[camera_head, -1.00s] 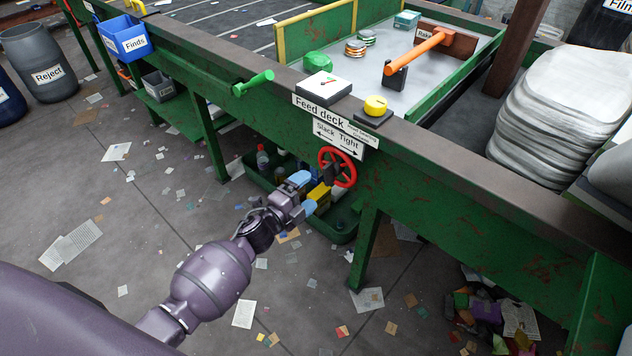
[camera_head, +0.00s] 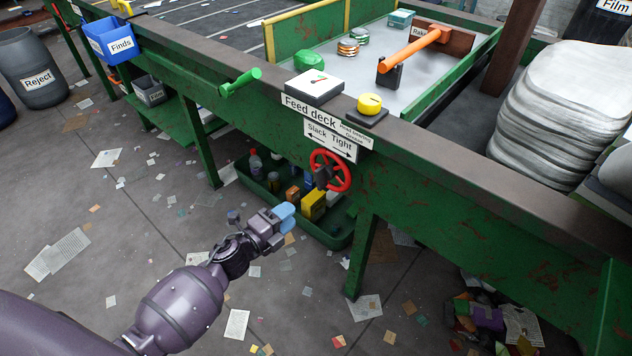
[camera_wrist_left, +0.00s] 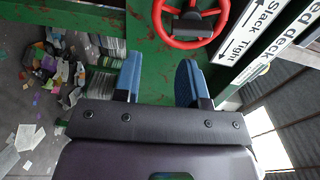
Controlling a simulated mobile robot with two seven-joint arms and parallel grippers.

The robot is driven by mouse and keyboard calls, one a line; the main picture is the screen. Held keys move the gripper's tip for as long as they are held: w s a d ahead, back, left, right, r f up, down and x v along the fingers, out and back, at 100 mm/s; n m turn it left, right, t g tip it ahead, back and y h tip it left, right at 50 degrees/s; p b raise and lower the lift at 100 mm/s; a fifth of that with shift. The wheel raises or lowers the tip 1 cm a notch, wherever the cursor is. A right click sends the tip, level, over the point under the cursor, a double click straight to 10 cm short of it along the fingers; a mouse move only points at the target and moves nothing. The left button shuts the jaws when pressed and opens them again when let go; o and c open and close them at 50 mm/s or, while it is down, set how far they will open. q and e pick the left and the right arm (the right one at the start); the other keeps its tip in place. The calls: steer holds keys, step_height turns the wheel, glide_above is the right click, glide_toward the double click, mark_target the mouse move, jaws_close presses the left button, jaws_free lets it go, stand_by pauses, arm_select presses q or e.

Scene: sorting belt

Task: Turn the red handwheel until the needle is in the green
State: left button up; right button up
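The red handwheel (camera_head: 345,178) is mounted on the front of the green table, under the "Slack Tight" sign (camera_head: 330,138). It also shows at the top of the left wrist view (camera_wrist_left: 168,38), ahead of my fingers. The gauge (camera_head: 314,84) is a white-faced box on the table edge above; its needle and green band are too small to read well. My left gripper (camera_head: 284,216) is below and left of the wheel, apart from it. In the left wrist view its two blue fingers (camera_wrist_left: 158,80) stand apart with nothing between them. My right gripper is not in view.
A yellow button (camera_head: 369,103) and a green lever (camera_head: 242,81) sit along the table edge. A green bin (camera_head: 335,238) with bottles and boxes stands under the table. An orange-handled rake (camera_head: 415,50) lies on the deck. Open floor with scraps lies to the left.

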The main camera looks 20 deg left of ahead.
arm_select(q)
steer(key=f+m+b, duration=0.1)
steer(key=m, duration=0.2)
steer(key=m+b, duration=0.2)
steer(key=m, duration=1.1)
glide_toward(316, 178)
steer(key=shift+n+t, duration=0.3)
steer(key=shift+t, duration=0.1)
steer(key=x, duration=0.8)
steer(key=shift+w+d+f, duration=0.3)
steer(key=shift+w, duration=0.05)
steer(key=shift+w+d, duration=0.2)
steer(key=shift+w, duration=0.3)
steer(key=shift+w+r, duration=0.1)
steer(key=shift+w, duration=0.05)
steer(key=c, duration=0.7)
jaws_close()
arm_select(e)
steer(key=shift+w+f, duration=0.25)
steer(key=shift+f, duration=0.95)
